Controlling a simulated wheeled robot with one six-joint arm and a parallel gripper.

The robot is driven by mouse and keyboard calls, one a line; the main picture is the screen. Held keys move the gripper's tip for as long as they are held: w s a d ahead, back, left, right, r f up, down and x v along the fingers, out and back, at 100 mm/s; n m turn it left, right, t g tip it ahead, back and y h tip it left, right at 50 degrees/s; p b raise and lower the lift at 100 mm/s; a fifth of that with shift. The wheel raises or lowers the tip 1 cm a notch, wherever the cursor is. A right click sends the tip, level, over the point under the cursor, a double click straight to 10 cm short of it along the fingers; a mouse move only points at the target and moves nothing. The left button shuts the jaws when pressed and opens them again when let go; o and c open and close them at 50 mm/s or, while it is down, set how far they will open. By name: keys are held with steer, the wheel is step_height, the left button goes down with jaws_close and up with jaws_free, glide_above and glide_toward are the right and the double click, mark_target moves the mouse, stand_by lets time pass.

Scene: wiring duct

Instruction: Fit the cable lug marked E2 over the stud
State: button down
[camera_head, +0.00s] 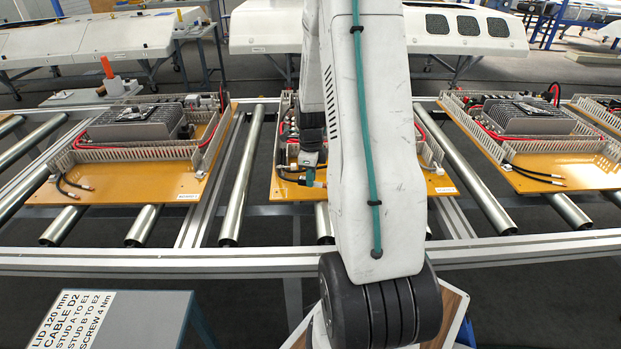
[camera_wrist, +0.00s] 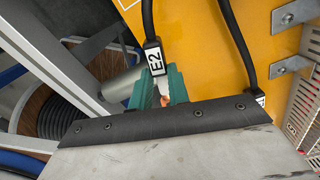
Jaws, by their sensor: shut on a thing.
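In the wrist view my gripper (camera_wrist: 161,90), with teal fingertips, is shut on the cable lug marked E2. The lug's white E2 tag (camera_wrist: 154,58) sits on a black cable just beyond the fingers, and a bit of copper (camera_wrist: 165,101) shows between them. In the head view the gripper (camera_head: 310,177) is over the front left of the middle orange board (camera_head: 400,190), partly behind my arm. Two metal tabs, an upper one (camera_wrist: 298,13) and a lower one (camera_wrist: 291,64), stand on the board at right, apart from the lug. I cannot tell which carries the stud.
A second black cable (camera_wrist: 238,40) hangs right of the gripper, its tag mostly hidden. A slotted duct wall (camera_wrist: 309,100) is at far right. Similar boards stand left (camera_head: 120,190) and right (camera_head: 560,178) on the roller conveyor. A sign (camera_head: 72,322) reads "STUD B TO E2".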

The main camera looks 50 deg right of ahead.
steer(key=s+a+r, duration=0.1)
steer(key=s+a, duration=0.8)
steer(key=a, duration=0.1)
steer(key=shift+s+r, duration=0.15)
steer(key=shift+s, duration=0.25)
steer(key=d+r+n, duration=0.1)
steer(key=d+r, duration=0.1)
steer(key=d, duration=0.9)
steer(key=d+r+n, duration=0.2)
steer(key=d, duration=1)
steer(key=shift+w+d+r, duration=0.15)
steer(key=shift+w+r, duration=0.05)
stand_by(0.7)
stand_by(0.4)
steer(key=shift+f, duration=2.9)
steer(key=shift+f, duration=0.8)
